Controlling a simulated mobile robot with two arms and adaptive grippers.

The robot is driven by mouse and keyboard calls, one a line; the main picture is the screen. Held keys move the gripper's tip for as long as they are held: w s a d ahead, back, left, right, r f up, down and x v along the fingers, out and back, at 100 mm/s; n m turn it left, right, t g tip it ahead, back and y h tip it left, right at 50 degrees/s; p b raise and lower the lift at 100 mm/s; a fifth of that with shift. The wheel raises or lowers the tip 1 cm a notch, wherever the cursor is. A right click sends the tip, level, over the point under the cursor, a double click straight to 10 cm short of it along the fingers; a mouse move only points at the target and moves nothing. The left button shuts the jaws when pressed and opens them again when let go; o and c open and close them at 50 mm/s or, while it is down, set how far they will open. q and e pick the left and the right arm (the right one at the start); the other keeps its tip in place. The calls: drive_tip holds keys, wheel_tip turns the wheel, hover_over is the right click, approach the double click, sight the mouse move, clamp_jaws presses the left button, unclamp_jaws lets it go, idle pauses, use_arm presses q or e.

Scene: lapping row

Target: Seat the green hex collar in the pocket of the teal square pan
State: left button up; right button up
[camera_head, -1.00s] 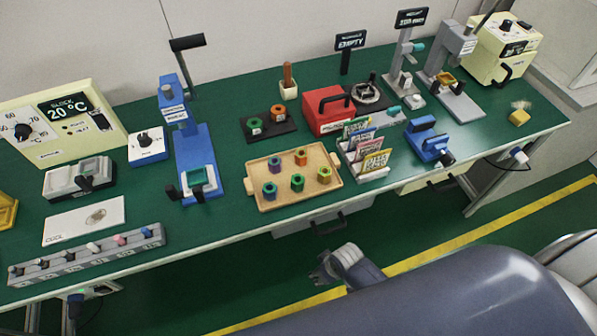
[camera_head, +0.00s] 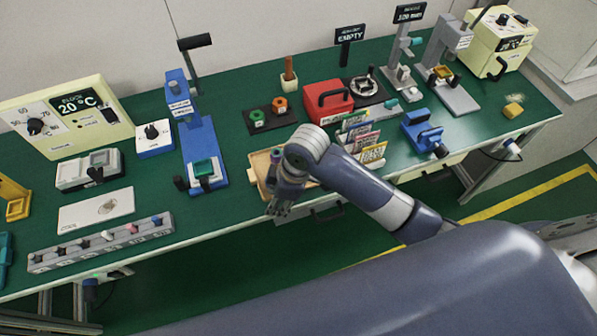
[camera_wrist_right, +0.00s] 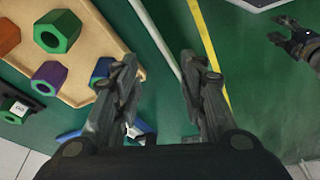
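The green hex collar (camera_wrist_right: 57,30) stands upright in the tan tray (camera_wrist_right: 88,20), seen in the right wrist view. In the head view my right arm hides most of the tray (camera_head: 256,165). My right gripper (camera_head: 278,210) is above the tray's front edge; the wrist view shows its fingers (camera_wrist_right: 165,85) apart and empty, to the right of the green collar. A teal square piece (camera_head: 205,168) sits at the foot of the blue press; I cannot tell whether it is the pan. Another gripper, apparently my left (camera_wrist_right: 290,38), shows at the wrist view's right edge, fingers apart.
A purple collar (camera_wrist_right: 50,78), a blue collar (camera_wrist_right: 101,70) and an orange collar (camera_wrist_right: 8,36) stand near the green one. The blue press (camera_head: 195,130) rises left of the tray. Card racks (camera_head: 365,145) stand close right of my arm. A teal thing (camera_head: 5,250) is cut off at far left.

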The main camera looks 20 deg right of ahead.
drive_tip(key=w+d+r+n+g+h, duration=0.1)
drive_tip(key=w+d+r+n+h, duration=0.2)
drive_tip(key=w+d+r+n, duration=0.35)
drive_tip(key=shift+m, duration=0.75)
drive_tip(key=f, duration=0.1)
drive_tip(key=w+f, duration=0.1)
drive_tip(key=f, duration=0.1)
drive_tip(key=w+f+p, duration=0.1)
drive_tip(key=shift+d+f, duration=0.15)
drive_tip(key=shift+d, duration=0.2)
drive_tip(key=f, duration=0.1)
drive_tip(key=f+p, duration=0.1)
drive_tip(key=f, duration=0.3)
drive_tip(key=shift+s+d, duration=0.15)
drive_tip(key=shift+d, duration=0.2)
drive_tip(key=shift+f, duration=0.2)
use_arm(q)
drive_tip(key=shift+s+a+r, duration=0.2)
drive_tip(key=shift+r, duration=0.45)
drive_tip(key=shift+s+a+r, duration=0.15)
drive_tip(key=shift+r, duration=0.45)
use_arm(e)
drive_tip(key=c, duration=0.8)
